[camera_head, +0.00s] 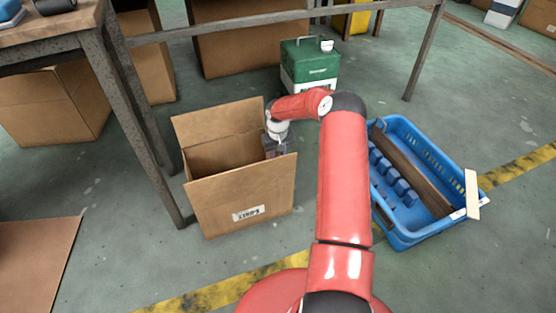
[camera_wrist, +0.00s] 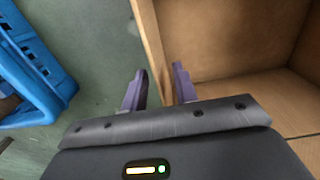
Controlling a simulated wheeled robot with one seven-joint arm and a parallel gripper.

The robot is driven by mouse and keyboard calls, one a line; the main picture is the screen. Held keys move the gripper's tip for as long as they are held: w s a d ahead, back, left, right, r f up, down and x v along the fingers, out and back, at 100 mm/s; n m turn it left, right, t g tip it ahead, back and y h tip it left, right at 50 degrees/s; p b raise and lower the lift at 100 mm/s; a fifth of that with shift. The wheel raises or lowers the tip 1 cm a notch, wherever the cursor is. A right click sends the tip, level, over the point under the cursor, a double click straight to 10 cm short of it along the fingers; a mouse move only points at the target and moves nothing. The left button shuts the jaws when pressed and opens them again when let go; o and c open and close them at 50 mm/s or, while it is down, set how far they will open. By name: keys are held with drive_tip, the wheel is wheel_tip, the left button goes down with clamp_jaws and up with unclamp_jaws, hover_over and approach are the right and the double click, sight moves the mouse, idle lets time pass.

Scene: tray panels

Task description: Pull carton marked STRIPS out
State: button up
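The carton marked STRIPS (camera_head: 222,206) is an open brown cardboard box standing on the floor left of my arm, its label on the front wall. Its back flap stands up. My gripper (camera_head: 276,147) is at its right wall. In the wrist view, the two purple fingers of my gripper (camera_wrist: 160,86) are spread apart on either side of the carton's wall edge (camera_wrist: 149,40). The left finger is outside over the floor and the right finger is inside. Gaps show beside the wall. The visible inside of the carton looks bare.
A blue crate (camera_head: 402,242) with several blue blocks and a brown divider stands right of my arm. A table leg (camera_head: 130,125) rises close to the carton's left. A green and white box (camera_head: 310,68) stands behind. Floor in front is clear, with a yellow stripe.

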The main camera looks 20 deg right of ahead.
drive_tip(key=shift+r, duration=1.95)
